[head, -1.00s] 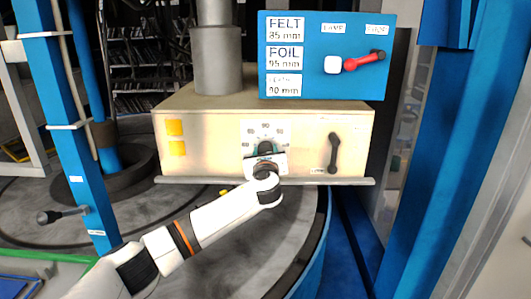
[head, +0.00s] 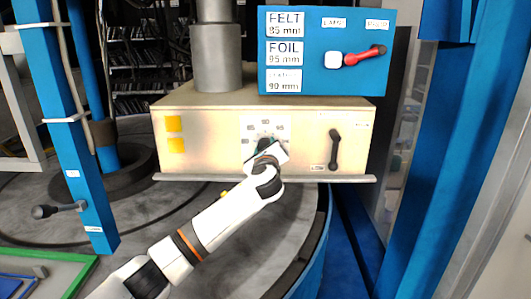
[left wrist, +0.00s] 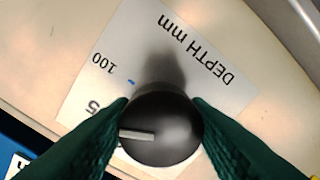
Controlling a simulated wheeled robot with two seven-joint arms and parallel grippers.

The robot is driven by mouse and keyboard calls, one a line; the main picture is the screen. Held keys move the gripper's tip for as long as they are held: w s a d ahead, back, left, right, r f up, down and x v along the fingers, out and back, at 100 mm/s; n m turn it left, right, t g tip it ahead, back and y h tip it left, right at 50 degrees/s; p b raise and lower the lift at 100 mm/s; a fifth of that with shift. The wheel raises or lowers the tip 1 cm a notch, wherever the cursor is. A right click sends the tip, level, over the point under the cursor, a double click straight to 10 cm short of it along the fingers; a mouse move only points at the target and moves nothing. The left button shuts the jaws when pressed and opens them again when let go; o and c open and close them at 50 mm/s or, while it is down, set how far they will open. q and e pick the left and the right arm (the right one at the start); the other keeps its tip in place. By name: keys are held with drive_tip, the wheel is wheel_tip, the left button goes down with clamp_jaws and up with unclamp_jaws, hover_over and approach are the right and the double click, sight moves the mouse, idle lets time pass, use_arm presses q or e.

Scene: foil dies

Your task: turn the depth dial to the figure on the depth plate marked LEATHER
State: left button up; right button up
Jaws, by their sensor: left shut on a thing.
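The black depth dial (left wrist: 165,128) sits on a white scale plate (left wrist: 140,45) marked DEPTH mm. In the left wrist view its white pointer line points left, near a partly hidden figure ending in 5; 100 shows farther round. My left gripper (head: 265,150) is shut on the dial, a green finger on each side. The scale (head: 265,121) also shows in the head view, with 90 at its top. The depth plate (head: 284,53) on the blue panel has FELT, FOIL and a faint third label (head: 284,80) reading 90 mm. My right gripper is out of view.
A ledge (head: 200,177) runs below the box.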

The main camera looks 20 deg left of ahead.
use_arm(q)
drive_tip(key=n+b, duration=0.2)
drive_tip(key=n, duration=0.4)
drive_tip(key=shift+f, duration=0.1)
drive_tip(key=shift+n+b, duration=1.35)
drive_tip(key=shift+n, duration=1.65)
drive_tip(key=o, duration=1)
